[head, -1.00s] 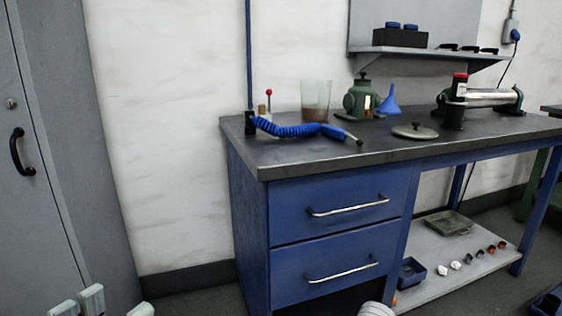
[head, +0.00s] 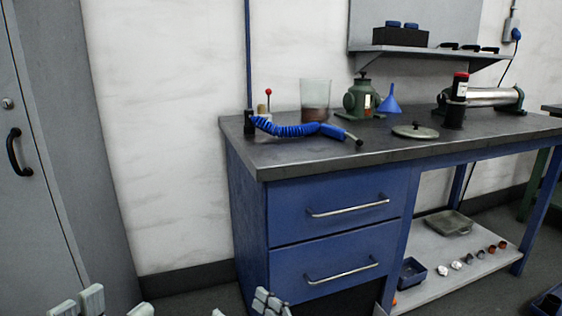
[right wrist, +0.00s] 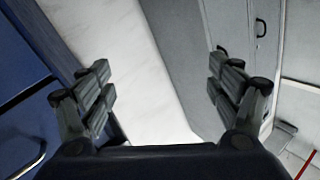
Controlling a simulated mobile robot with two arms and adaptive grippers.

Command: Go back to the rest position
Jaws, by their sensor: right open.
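My left gripper (head: 115,305) shows only its pale fingertips at the bottom left edge of the head view. Its fingers are apart with nothing seen between them. My right gripper (head: 243,308) shows at the bottom edge of the head view, in front of the lower left of the blue drawer unit (head: 325,238). In the right wrist view its two dark fingers (right wrist: 160,92) are spread wide and empty. Both arms are mostly out of the head view.
The workbench (head: 300,158) carries a coiled blue air hose (head: 285,129), a beaker (head: 316,95), a green pot (head: 361,98) and a roller (head: 492,98). A grey cabinet (head: 75,150) stands at left. A lower shelf (head: 430,285) holds small pieces.

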